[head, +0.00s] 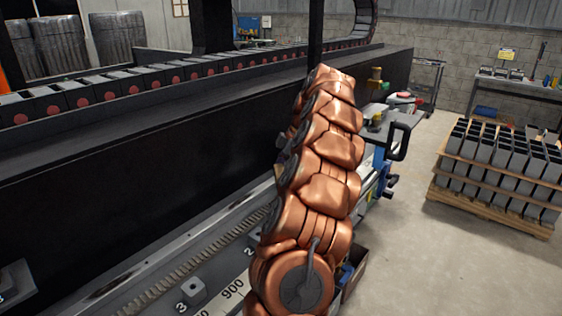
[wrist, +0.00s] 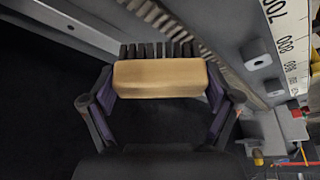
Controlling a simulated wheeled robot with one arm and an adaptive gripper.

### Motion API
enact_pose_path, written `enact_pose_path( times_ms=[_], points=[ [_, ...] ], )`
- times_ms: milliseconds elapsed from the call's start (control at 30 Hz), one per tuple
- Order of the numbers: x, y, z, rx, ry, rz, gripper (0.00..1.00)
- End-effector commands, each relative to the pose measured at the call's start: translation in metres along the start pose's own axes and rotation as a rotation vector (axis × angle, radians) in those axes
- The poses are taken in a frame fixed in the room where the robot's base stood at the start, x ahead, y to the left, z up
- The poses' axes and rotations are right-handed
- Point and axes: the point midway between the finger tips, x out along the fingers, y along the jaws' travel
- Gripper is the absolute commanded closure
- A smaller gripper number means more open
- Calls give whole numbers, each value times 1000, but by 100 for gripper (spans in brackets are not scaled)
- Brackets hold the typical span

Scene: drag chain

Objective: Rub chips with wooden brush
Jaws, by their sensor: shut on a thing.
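In the wrist view my gripper (wrist: 160,92) is shut on the wooden brush (wrist: 160,78). The brush has a pale wooden block held crosswise between the two fingers, with dark bristles pointing to the top of the picture. The bristle tips appear near a brownish ribbed strip (wrist: 198,42) along a grey machine bed; I cannot tell if they touch it. The strip also shows in the head view (head: 190,268). I cannot make out separate chips. In the head view my copper arm fills the middle, and the gripper and brush are hidden.
A long black machine wall (head: 130,170) with a drag chain (head: 140,85) on top runs along the left. Grey blocks (head: 194,291) and a numbered scale (head: 232,290) lie along the bed. A loaded pallet (head: 490,205) stands at the right. The floor between is clear.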

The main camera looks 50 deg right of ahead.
Motion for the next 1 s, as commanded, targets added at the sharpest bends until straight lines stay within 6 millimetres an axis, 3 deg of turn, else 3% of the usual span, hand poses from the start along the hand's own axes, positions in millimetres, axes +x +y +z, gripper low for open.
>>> enact_pose_path(
  times_ms=[400,1000],
  points=[
    [-31,0,-18,-8,0,-1,50],
    [-33,0,-19,-8,0,-2,50]
  ],
)
